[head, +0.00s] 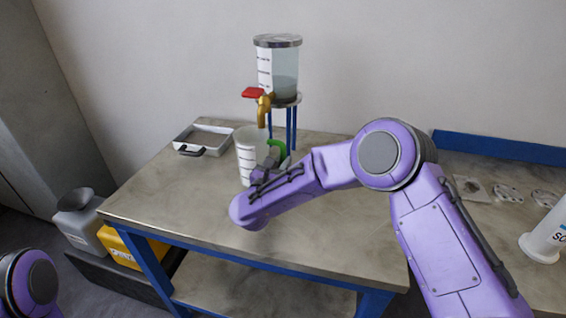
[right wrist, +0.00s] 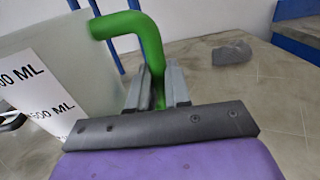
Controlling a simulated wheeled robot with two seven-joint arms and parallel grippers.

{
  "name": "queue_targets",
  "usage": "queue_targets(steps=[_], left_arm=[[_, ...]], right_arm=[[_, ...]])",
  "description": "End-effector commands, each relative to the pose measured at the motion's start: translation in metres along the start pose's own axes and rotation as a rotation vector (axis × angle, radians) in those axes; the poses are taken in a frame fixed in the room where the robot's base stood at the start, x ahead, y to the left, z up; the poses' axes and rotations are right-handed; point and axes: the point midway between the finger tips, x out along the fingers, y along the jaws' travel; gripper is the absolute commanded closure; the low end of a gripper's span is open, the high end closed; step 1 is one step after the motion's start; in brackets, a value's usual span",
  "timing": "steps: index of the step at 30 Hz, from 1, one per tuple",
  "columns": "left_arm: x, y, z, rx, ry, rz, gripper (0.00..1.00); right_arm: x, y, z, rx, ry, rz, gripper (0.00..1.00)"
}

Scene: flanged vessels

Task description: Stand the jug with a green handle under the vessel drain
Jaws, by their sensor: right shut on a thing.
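The jug (head: 247,150) is a pale, clear container with a white scale label and a green handle (head: 277,150). It is upright on the table, just below the brass drain tap (head: 262,110) of the vessel. The vessel (head: 278,72) is a clear cylinder with a metal lid, partly filled, on a stand with blue legs. My right gripper (right wrist: 158,88) is shut on the green handle in the right wrist view, with the jug's wall (right wrist: 50,70) to its left. Whether the jug's base touches the table is hard to tell. My left gripper is out of view.
A shallow white tray (head: 222,133) with a dark handle lies left of the jug on the table (head: 190,215). A grey lump (right wrist: 231,51) lies beyond the handle in the right wrist view. A white bottle (head: 545,235) stands at the far right. Grey and yellow containers (head: 82,225) stand below left.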

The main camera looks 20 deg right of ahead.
Motion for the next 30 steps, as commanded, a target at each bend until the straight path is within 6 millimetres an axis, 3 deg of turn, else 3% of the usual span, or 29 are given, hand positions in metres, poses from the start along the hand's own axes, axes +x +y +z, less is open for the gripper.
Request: queue_targets(steps=[2,6,17,18,20,30], left_arm=[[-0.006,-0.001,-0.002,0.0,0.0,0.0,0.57],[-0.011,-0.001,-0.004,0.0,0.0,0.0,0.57],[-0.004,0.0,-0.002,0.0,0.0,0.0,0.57],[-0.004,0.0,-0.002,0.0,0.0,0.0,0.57],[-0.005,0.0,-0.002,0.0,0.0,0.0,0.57],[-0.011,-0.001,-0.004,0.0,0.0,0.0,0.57]], right_arm=[[0.014,-0.001,0.002,0.001,0.001,-0.003,1.0],[0.011,0.0,-0.014,0.0,0.0,0.0,1.0],[0.011,0.0,-0.02,0.001,0.0,0.0,1.0],[0.011,0.0,-0.019,0.0,0.0,0.0,0.76],[0.011,0.0,-0.018,0.0,0.0,0.0,0.57],[0.011,0.0,-0.013,0.0,0.0,0.0,0.57]])
